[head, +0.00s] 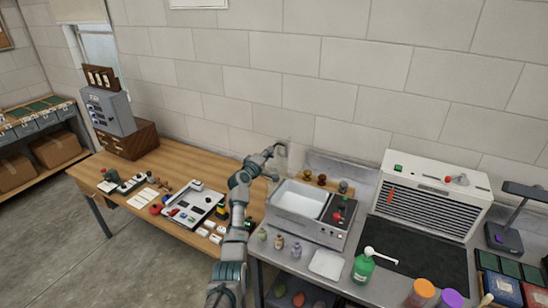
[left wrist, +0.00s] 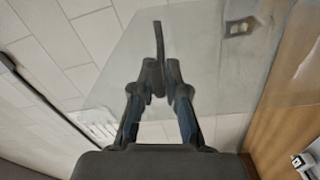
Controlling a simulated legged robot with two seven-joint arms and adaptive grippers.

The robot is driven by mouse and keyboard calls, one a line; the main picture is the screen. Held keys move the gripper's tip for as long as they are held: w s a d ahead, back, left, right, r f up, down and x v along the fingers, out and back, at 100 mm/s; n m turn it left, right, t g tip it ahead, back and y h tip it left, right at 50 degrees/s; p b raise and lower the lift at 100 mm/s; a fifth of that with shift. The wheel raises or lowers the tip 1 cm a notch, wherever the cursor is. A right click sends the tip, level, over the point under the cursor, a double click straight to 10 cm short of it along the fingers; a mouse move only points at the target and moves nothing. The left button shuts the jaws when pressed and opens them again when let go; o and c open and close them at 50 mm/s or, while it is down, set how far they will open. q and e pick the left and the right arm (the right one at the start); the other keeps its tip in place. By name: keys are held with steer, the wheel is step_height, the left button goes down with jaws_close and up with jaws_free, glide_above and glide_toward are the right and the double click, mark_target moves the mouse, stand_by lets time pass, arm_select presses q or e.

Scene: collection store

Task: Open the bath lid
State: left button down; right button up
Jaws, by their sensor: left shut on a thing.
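The bath (head: 283,209) is a grey box with a pale basin and a dark panel with red and green controls, on the grey bench. Its basin shows uncovered from above. The clear lid (head: 297,154) is faint and stands raised at the bath's back left. It fills much of the left wrist view (left wrist: 215,75) as a see-through sheet. My left gripper (head: 274,149) is at the raised lid, above the bath's back left corner. In the left wrist view its fingers (left wrist: 168,75) are closed on the lid's dark handle (left wrist: 160,42). My right gripper is out of view.
Small bottles (head: 279,242) and a white tray (head: 326,264) stand in front of the bath. A green wash bottle (head: 363,267) and a vented white unit (head: 433,192) are to the right. A wooden table (head: 180,160) with a grey tray is at left. The block wall is close behind.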

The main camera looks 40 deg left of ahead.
arm_select(q)
steer(key=shift+s+a+f, duration=0.1)
steer(key=shift+a, duration=0.2)
steer(key=shift+s+a+f, duration=0.15)
steer(key=shift+a+f, duration=0.05)
steer(key=shift+a, duration=0.4)
steer(key=c, duration=1.2)
jaws_free()
steer(key=shift+d, duration=0.1)
steer(key=v, duration=1.1)
steer(key=shift+s+f, duration=0.15)
steer(key=shift+s, duration=0.2)
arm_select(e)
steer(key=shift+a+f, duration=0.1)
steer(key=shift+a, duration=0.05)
